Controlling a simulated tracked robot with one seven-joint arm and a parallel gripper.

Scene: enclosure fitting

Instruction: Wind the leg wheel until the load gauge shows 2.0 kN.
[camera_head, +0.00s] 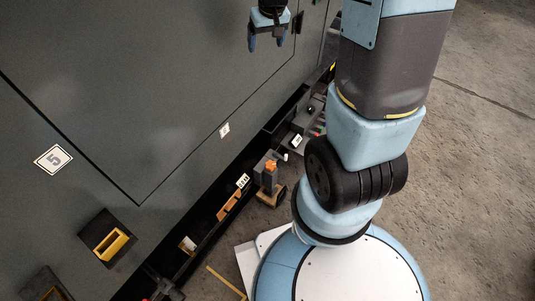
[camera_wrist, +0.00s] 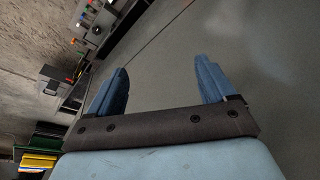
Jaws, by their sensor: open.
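My gripper (camera_head: 266,43) is at the top of the head view, in front of the large grey panel. Its two blue fingers are apart with nothing between them; they also show in the wrist view (camera_wrist: 162,72). I cannot make out a leg wheel or a load gauge with a readable value in either view. A small upright device with an orange top (camera_head: 270,168) stands on a brown base at the foot of the panel; I cannot tell whether it is part of the leg.
The grey panel (camera_head: 150,80) fills the left, with a "5" label (camera_head: 53,158) and a yellow handle (camera_head: 111,244) in a recess. A dark trough (camera_head: 208,220) with small parts runs along its foot. Concrete floor (camera_head: 470,170) is clear at right. Yellow and green items (camera_wrist: 38,158) show at lower left.

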